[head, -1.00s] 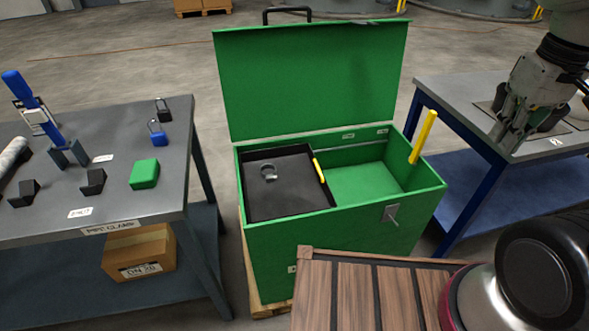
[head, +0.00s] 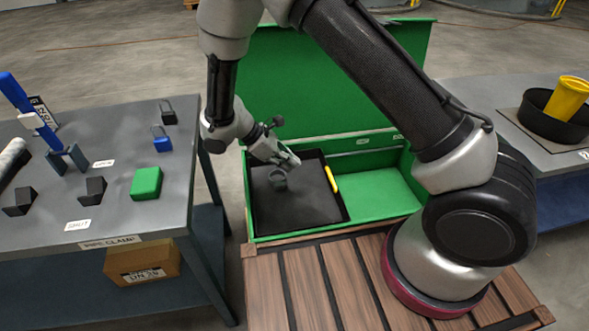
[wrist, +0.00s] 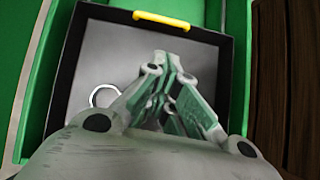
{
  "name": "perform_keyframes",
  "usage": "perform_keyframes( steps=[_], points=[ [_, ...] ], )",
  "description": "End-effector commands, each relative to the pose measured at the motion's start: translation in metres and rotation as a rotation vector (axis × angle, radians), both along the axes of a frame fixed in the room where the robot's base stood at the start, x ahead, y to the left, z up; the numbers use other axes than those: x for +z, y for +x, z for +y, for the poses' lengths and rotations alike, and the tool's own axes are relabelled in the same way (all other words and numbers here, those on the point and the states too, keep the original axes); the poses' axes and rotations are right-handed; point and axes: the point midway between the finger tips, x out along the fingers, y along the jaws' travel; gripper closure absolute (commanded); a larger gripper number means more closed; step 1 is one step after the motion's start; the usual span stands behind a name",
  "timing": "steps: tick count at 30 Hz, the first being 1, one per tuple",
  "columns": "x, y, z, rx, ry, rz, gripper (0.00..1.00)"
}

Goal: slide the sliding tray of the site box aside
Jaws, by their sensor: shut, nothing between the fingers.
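The green site box (head: 262,238) stands open with its lid (head: 300,95) raised at the back. The black sliding tray (head: 318,205) sits in the left part of the box. A yellow handle (head: 331,179) is on its right edge. In the wrist view, the tray (wrist: 75,65) has the yellow handle (wrist: 161,20) at its top edge. My gripper (head: 290,161) is shut and empty above the tray's back part, left of the handle. In the wrist view, my gripper (wrist: 170,62) points towards the handle, apart from it in the picture. Contact with the tray cannot be told.
A grey ring-like item (head: 278,180) lies in the tray. The box's right compartment (head: 375,197) looks empty where visible. A left table (head: 120,205) holds clamps and blocks. A right table (head: 500,120) holds a black pan (head: 540,118) with a yellow cup (head: 570,92).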

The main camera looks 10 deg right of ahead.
Motion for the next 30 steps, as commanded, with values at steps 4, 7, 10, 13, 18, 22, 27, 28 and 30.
perform_keyframes(
  steps=[4,7,10,13,18,22,27,28,30],
  points=[
    [0.002,0.012,0.004,0.076,0.006,0.013,1.00],
    [-0.004,0.012,-0.002,0.079,0.004,0.020,1.00],
    [-0.016,0.011,-0.012,0.078,0.004,0.020,1.00],
    [-0.032,0.011,-0.026,0.076,0.003,0.021,1.00],
    [-0.061,0.011,-0.050,0.075,0.005,0.022,1.00],
    [-0.076,0.011,-0.067,0.074,0.006,0.020,1.00],
    [-0.079,0.011,-0.089,0.073,0.007,0.018,1.00],
    [-0.079,0.011,-0.091,0.075,0.007,0.018,1.00],
    [-0.080,0.011,-0.095,0.075,0.007,0.018,1.00]
  ],
)
